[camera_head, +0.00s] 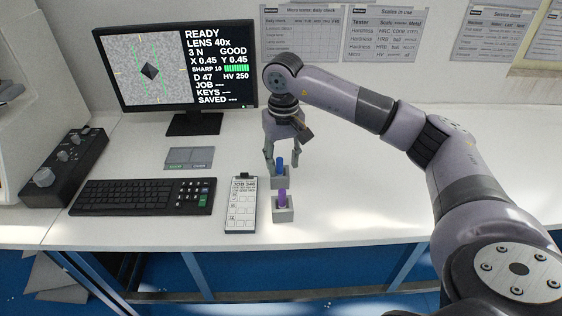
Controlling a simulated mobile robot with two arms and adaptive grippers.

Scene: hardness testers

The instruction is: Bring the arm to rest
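My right arm reaches in from the right and bends down over the bench. Its gripper (282,163) points down with its fingers apart. It is just above and behind a grey block with a blue peg (280,166). I cannot tell whether a finger touches the peg. A second grey block with a purple peg (282,200) stands in front of it, apart from the gripper. My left arm and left gripper do not show.
A monitor (176,65) stands at the back left, with a keyboard (142,197) before it. A knob box (62,168) is at the far left. A job card on a clipboard (241,206) lies left of the blocks. The bench (350,205) right of the blocks is clear.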

